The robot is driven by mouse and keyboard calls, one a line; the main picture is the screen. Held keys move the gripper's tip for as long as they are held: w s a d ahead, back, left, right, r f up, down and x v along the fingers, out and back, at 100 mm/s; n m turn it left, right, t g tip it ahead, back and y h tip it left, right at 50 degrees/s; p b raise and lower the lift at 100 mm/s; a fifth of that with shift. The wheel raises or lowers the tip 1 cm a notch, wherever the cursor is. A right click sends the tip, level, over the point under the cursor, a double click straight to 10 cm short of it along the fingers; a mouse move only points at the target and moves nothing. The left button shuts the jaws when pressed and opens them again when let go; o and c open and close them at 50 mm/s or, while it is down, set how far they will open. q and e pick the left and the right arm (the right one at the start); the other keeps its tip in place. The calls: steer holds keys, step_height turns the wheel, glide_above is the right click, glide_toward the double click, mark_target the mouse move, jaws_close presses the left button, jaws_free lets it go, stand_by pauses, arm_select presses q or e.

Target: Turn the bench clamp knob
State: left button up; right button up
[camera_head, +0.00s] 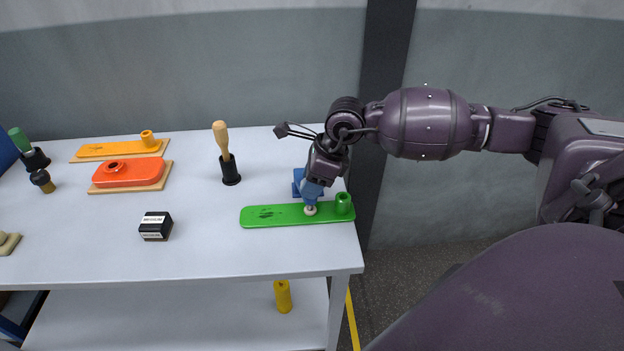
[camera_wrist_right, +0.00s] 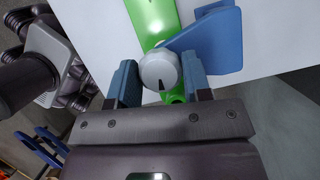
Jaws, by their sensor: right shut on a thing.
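The clamp knob is a small pale grey disc with a dark mark, seen in the right wrist view (camera_wrist_right: 160,70) and, small, in the head view (camera_head: 310,211). A blue clamp bracket (camera_wrist_right: 218,42) stands beside it; in the head view the bracket (camera_head: 298,190) is partly behind my gripper. A green board (camera_head: 268,216) lies under the knob, near the table's right end. My right gripper (camera_head: 312,202) points down with its blue fingers on either side of the knob, shut on it. Its fingers hide part of the knob's sides. My left gripper is not in view.
A green peg (camera_head: 343,203) rises from the board's right end, close to my gripper. A wooden-handled tool (camera_head: 222,142) stands in a black holder to the left. The white table (camera_head: 205,259) is clear at the front middle.

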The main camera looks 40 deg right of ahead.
steer(key=o, duration=0.9)
steer(key=v, duration=1)
steer(key=shift+s+r+p, duration=0.1)
steer(key=shift+r+p, duration=0.3)
